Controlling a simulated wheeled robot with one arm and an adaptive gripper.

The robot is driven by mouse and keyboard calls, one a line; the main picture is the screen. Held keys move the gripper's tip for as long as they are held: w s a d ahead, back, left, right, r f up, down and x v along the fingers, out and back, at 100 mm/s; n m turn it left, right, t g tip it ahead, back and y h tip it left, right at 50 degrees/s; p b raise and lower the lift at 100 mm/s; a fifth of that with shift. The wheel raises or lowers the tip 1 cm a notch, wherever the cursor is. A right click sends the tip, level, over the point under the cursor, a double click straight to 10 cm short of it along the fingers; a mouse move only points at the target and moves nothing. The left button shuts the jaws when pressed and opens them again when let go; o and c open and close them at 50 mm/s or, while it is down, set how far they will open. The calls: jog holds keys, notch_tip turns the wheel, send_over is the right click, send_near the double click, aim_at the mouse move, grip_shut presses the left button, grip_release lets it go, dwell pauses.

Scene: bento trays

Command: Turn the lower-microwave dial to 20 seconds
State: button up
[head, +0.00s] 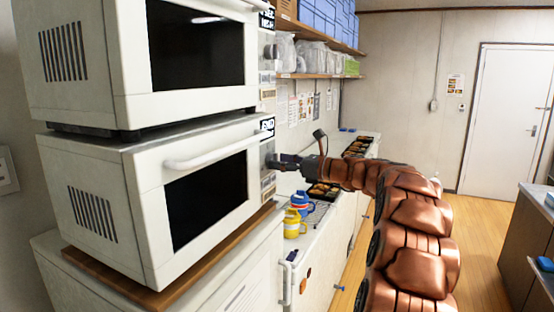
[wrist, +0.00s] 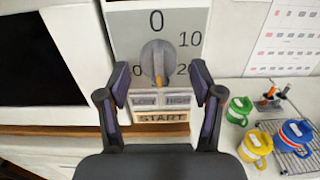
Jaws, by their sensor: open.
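The lower microwave (head: 152,180) is white with a dark door window and a long white handle. Its control panel (head: 267,172) is on the right of its front. In the wrist view the round grey dial (wrist: 152,57) sits on the panel, with an orange mark at its lower edge pointing down. A 0 is printed above it, 10 at upper right and 20 at lower right, partly hidden by a finger. My gripper (wrist: 158,72) is open, its fingers on either side of the dial. I cannot tell whether they touch it. In the head view my gripper (head: 284,161) is at the panel.
LOW, HIGH and START buttons (wrist: 163,117) lie below the dial. A second microwave (head: 150,55) is stacked above. Right of the panel, several colored mugs (wrist: 257,143) stand by a wire rack on the counter. Food trays (head: 322,189) lie farther back.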

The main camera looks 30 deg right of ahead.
jog(key=shift+w+a, duration=0.4)
jog(key=shift+w, duration=0.15)
jog(key=c, duration=1.1)
